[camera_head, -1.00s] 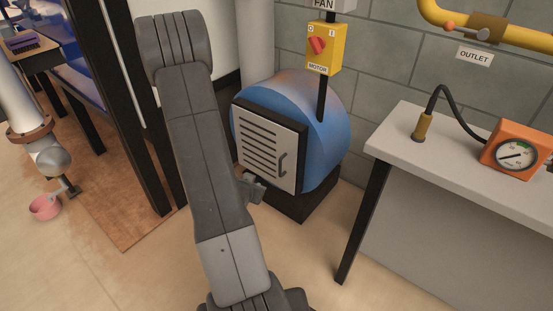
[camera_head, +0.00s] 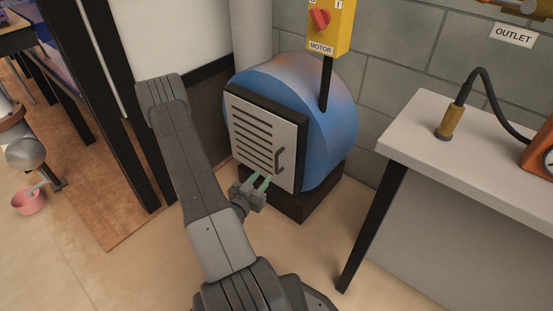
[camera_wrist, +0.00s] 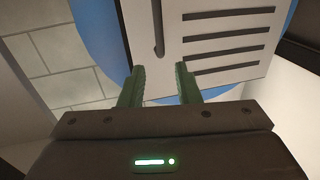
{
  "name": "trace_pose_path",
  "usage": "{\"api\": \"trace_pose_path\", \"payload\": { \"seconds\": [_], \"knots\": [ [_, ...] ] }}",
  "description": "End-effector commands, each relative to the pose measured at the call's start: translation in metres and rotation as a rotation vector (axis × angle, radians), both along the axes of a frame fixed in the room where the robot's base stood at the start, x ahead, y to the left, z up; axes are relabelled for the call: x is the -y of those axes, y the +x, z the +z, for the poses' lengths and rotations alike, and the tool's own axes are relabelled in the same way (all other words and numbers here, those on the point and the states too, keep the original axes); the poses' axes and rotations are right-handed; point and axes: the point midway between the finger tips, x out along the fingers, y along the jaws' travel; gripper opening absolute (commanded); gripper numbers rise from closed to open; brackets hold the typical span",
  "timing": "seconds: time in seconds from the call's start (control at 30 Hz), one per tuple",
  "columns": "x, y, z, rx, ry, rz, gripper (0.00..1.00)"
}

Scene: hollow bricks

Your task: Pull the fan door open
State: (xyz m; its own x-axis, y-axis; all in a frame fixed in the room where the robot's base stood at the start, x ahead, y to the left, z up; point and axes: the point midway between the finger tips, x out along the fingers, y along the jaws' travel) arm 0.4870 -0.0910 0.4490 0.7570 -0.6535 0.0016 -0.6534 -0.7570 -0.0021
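The fan is a blue rounded housing (camera_head: 325,135) on a black base. Its front door (camera_head: 263,140) is a light grey slotted panel in a dark frame and looks shut. A dark vertical handle (camera_head: 280,160) is on the door's right side; it also shows in the wrist view (camera_wrist: 158,38). My gripper (camera_head: 261,180) has green fingers, spread apart, just in front of the door's lower right part, below the handle. In the wrist view my open gripper (camera_wrist: 160,85) has nothing between its fingertips, and the handle lies beyond the gap, apart from them.
A yellow motor switch box (camera_head: 330,25) with a red knob stands on a post beside the fan. A white table (camera_head: 420,130) is at the right, with a hose fitting (camera_head: 450,122). Dark posts (camera_head: 95,100) stand at the left. The floor before the fan is clear.

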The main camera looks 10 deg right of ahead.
Motion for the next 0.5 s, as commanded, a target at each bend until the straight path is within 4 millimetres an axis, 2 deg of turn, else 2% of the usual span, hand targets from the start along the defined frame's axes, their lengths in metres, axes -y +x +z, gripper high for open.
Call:
{"api": "trace_pose_path", "payload": {
  "seconds": [0.3, 0.5],
  "knots": [
    [0.044, 0.048, -0.001, 0.004, 0.002, -0.005, 0.30],
    [0.064, 0.073, -0.001, 0.002, 0.002, -0.003, 0.30]
  ]
}}
